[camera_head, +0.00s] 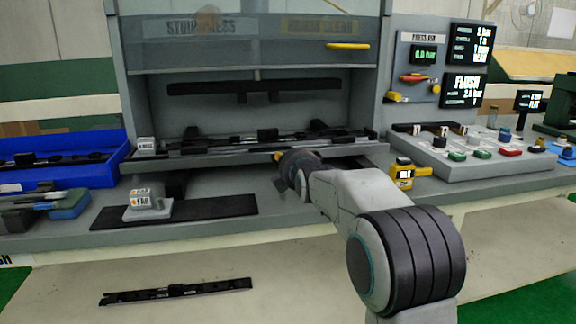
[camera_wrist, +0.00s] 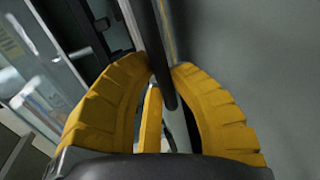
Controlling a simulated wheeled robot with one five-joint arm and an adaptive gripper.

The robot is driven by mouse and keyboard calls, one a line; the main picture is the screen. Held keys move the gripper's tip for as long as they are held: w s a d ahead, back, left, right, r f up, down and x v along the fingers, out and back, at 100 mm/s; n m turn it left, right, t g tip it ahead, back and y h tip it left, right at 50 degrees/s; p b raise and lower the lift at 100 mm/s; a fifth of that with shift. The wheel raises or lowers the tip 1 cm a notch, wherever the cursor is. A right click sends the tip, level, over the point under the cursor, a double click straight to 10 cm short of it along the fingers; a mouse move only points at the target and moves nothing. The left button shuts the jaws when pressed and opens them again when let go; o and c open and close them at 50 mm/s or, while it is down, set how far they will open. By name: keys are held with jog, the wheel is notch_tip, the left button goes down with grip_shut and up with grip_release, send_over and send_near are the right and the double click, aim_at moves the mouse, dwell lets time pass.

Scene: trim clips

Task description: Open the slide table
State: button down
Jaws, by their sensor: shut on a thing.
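The slide table (camera_head: 215,151) is a grey plate in the opening of the press, with a long black trim part (camera_head: 225,142) and small dark fixtures on it. Its front edge juts out a little over the bench. My gripper (camera_head: 278,156) is at this front edge, near its middle, mostly hidden behind my wrist. In the wrist view the yellow fingers (camera_wrist: 158,70) are shut around a dark round bar (camera_wrist: 162,45), which looks like the slide table's handle. The raised glass guard (camera_head: 240,45) with a yellow handle (camera_head: 348,46) is above the opening.
A grey block (camera_head: 147,200) stands on a black mat (camera_head: 215,207) at the left. A blue bin (camera_head: 85,150) is farther left. A black strip (camera_head: 175,292) lies on the lower front surface.

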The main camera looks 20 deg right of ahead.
jog(key=shift+s, duration=0.65)
jog(key=c, duration=1.1)
grip_release()
jog(key=shift+s+a, duration=0.1)
jog(key=v, duration=1.1)
jog(key=shift+s+r, duration=0.1)
jog(key=shift+s, duration=0.3)
jog(key=shift+r, duration=0.1)
jog(key=s+a+r+m+g+p, duration=0.1)
jog(key=s+m+g+p, duration=0.3)
jog(key=s+p, duration=0.5)
jog(key=s+a+r+m+g+p, duration=0.1)
jog(key=s+r+m+g+p, duration=0.2)
jog(key=s+m+p, duration=0.4)
jog(key=s+a+r+m+g+y+p, duration=0.1)
jog(key=s+m+g+p, duration=0.4)
jog(key=s+p, duration=0.7)
jog(key=shift+s+a+r+m, duration=0.1)
jog(key=shift+s+r+m, duration=0.15)
jog(key=shift+s, duration=0.6)
jog(key=shift+s+a+r+m, duration=0.15)
jog(key=shift+s+r, duration=0.1)
jog(key=shift+s, duration=0.6)
jog(key=shift+s+d+r+m, duration=0.1)
jog(key=shift+s+r+m, duration=0.15)
jog(key=shift+s, duration=0.65)
